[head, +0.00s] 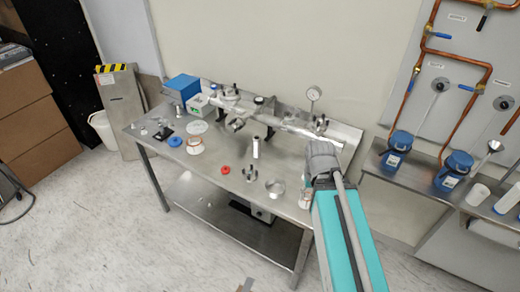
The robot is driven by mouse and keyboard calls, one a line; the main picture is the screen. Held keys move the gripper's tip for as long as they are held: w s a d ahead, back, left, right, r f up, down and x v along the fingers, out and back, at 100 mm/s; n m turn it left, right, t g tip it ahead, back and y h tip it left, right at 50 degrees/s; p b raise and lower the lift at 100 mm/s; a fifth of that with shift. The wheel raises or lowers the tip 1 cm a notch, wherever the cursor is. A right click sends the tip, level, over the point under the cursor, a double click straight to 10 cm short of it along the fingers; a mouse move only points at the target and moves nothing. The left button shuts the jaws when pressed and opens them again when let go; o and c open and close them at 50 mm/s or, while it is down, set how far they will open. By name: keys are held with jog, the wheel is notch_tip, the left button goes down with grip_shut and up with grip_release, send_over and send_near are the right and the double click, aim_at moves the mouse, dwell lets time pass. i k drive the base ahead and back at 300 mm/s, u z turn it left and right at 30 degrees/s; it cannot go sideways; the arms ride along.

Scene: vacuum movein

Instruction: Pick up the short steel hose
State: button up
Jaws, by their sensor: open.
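A steel workbench (215,185) stands against the wall with many small vacuum parts on it. A slim, pale metallic cylinder (256,148) stands upright near the middle of the bench. It may be the short steel hose, but its surface is too small to make out. My gripper (320,150) is the grey end of my teal arm, above the right end of the bench. It is open and apart from the cylinder, to its right. Its fingertips are not clear from this angle, and my arm hides part of the bench's right end.
A long silvery pipe assembly (290,125) with a round gauge (313,94) runs along the bench's back. A red ring (225,170), a metal ring (276,187) and blue-and-white spools lie in front. A blue box (182,87) sits back left. A side counter (425,186) holds blue-capped vessels.

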aim_at(257, 139)
jog(key=z, duration=0.4)
jog(key=k, duration=0.45)
jog(key=z, duration=0.9)
jog(key=k, duration=0.85)
jog(key=z, duration=0.45)
jog(key=i, duration=0.85)
jog(key=u, duration=0.5)
jog(key=i, duration=0.65)
jog(key=u, duration=1.05)
jog(key=i, duration=0.9)
jog(key=u, duration=0.65)
